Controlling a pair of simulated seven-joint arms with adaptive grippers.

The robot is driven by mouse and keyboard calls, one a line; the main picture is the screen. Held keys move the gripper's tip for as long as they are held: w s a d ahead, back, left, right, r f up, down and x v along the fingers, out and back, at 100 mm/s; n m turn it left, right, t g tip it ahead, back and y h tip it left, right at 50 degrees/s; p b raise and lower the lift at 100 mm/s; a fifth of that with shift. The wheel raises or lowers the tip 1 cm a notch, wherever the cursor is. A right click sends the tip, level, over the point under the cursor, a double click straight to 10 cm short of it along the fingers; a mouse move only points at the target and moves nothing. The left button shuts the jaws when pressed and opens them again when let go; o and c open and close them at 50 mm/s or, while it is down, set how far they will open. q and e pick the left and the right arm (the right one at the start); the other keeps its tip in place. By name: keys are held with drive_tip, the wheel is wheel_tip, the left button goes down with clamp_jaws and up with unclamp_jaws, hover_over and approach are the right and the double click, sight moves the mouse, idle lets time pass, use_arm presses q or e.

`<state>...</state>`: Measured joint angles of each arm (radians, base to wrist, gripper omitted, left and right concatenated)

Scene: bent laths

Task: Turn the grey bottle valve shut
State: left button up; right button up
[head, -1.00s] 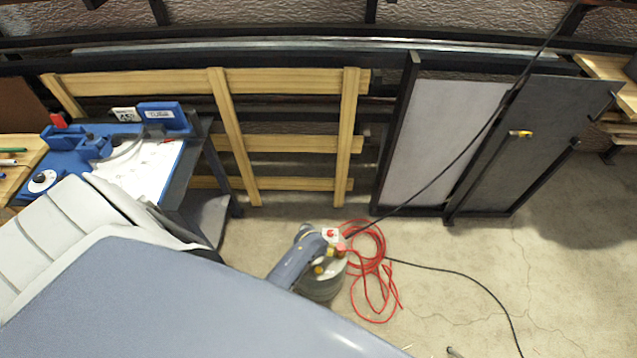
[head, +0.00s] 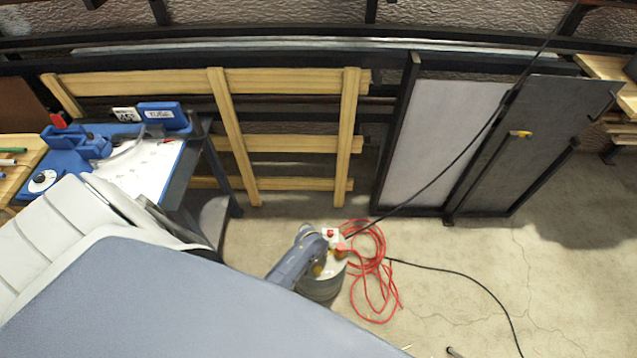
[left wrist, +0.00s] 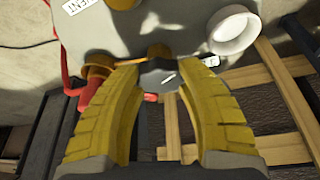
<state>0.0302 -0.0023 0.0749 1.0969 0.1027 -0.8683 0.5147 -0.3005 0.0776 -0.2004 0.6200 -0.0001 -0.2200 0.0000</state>
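The squat grey bottle (head: 318,288) stands upright on the floor at the lower centre of the head view. Its pale top (left wrist: 180,22) fills the upper part of the left wrist view. My left gripper (head: 322,264) reaches down over the bottle top. In the left wrist view its two yellow fingers (left wrist: 160,70) lie on either side of a dark grey valve knob (left wrist: 157,80), with their tips at its edges; they look closed on it. The knob is hidden in the head view by my gripper. My right gripper is out of view.
A red hose coil (head: 372,290) lies right beside the bottle, and a black cable (head: 460,272) crosses the floor. Brass and red fittings (left wrist: 95,75) sit close to the left finger. A wooden rack (head: 290,143) and blue workbench (head: 68,168) stand behind and left.

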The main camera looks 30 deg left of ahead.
use_arm(q)
drive_tip(key=c, duration=0.5)
drive_tip(key=shift+m, duration=0.3)
drive_tip(key=m+h, duration=0.1)
drive_tip(key=m, duration=0.1)
drive_tip(key=m+h, duration=0.1)
drive_tip(key=m, duration=0.1)
drive_tip(key=shift+a+m, duration=0.2)
drive_tip(key=shift+m, duration=0.1)
drive_tip(key=m+h, duration=0.1)
drive_tip(key=m, duration=0.2)
drive_tip(key=m+h, duration=0.1)
drive_tip(key=m, duration=0.2)
drive_tip(key=shift+w+a+g, duration=0.1)
drive_tip(key=shift+g, duration=0.3)
drive_tip(key=m+g, duration=0.1)
drive_tip(key=m, duration=0.2)
drive_tip(key=m+g+h, duration=0.1)
drive_tip(key=m, duration=0.2)
drive_tip(key=shift+w+m, duration=0.1)
drive_tip(key=shift+m, duration=0.2)
drive_tip(key=m+g, duration=0.1)
drive_tip(key=m, duration=0.2)
drive_tip(key=m+g, duration=0.1)
drive_tip(key=m, duration=0.1)
drive_tip(key=shift+m+h, duration=0.3)
drive_tip(key=shift+m, duration=0.1)
drive_tip(key=shift+m+g, duration=0.3)
drive_tip(key=o, duration=1.3)
drive_tip(key=shift+o, duration=0.2)
